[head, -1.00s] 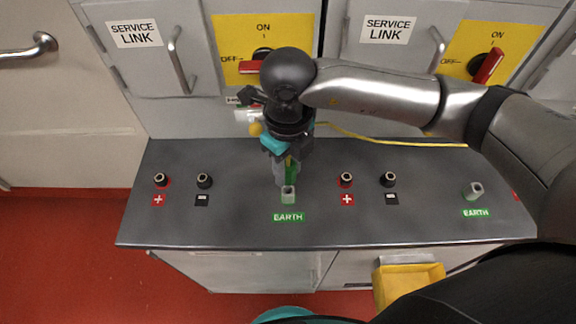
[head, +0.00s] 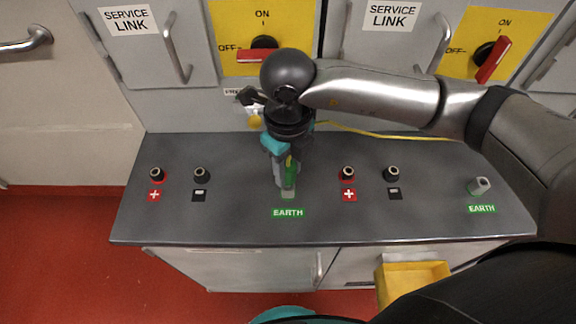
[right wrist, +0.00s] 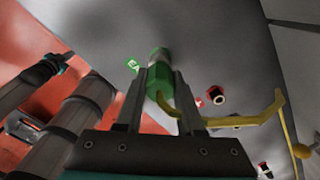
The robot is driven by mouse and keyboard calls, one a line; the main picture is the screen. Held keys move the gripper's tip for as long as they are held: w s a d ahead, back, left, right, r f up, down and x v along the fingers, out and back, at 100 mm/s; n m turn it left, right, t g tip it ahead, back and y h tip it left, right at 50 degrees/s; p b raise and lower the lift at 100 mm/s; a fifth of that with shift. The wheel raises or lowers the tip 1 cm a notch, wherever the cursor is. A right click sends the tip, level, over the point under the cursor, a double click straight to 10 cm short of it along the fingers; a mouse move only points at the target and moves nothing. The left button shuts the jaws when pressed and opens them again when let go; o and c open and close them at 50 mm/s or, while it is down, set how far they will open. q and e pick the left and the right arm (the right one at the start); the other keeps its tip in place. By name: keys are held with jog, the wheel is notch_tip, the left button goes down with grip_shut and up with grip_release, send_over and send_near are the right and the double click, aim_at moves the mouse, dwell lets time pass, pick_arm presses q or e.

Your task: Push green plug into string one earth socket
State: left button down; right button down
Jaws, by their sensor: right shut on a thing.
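My right gripper (head: 287,182) is shut on the green plug (head: 291,174) and points down over the bench. A yellow-green lead (right wrist: 240,121) runs off the plug.
Red and black sockets flank the earth socket, such as the red plus socket (head: 347,173) close on the right. A second earth socket (head: 479,186) stands at the far right. A yellow lead (head: 385,134) crosses the back. A yellow bin (head: 413,277) is below the front edge.

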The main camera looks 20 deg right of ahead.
jog(key=shift+f+b, duration=0.95)
jog(key=shift+f, duration=0.15)
jog(key=shift+c, duration=2.2)
grip_release()
notch_tip(320, 180, up, 15)
jog(key=p, duration=0.1)
jog(key=shift+r, duration=0.2)
